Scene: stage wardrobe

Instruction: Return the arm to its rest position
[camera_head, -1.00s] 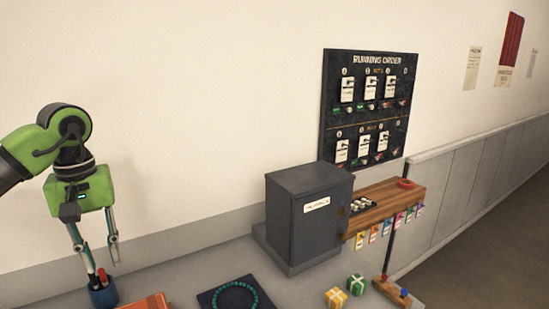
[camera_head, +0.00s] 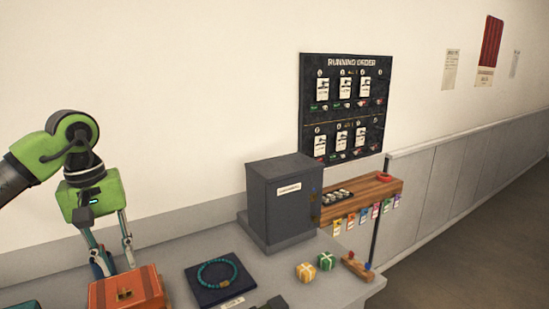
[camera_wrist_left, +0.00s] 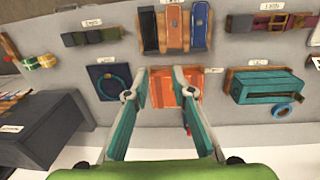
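My left gripper (camera_head: 117,268) is in the head view at the left, pointing down behind the orange box (camera_head: 127,291). Its two fingers are apart with nothing between them. The left wrist view shows the same open fingers (camera_wrist_left: 166,95), with the orange box beyond and below them. The left arm comes in from the left edge, bent at a green joint.
A dark cabinet (camera_head: 280,205) stands at the back of the counter. A bracelet on a dark pad (camera_head: 202,291) and two gift boxes (camera_head: 306,272) lie in front. A teal case (camera_wrist_left: 268,85) and a blue ring (camera_wrist_left: 287,113) show in the wrist view.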

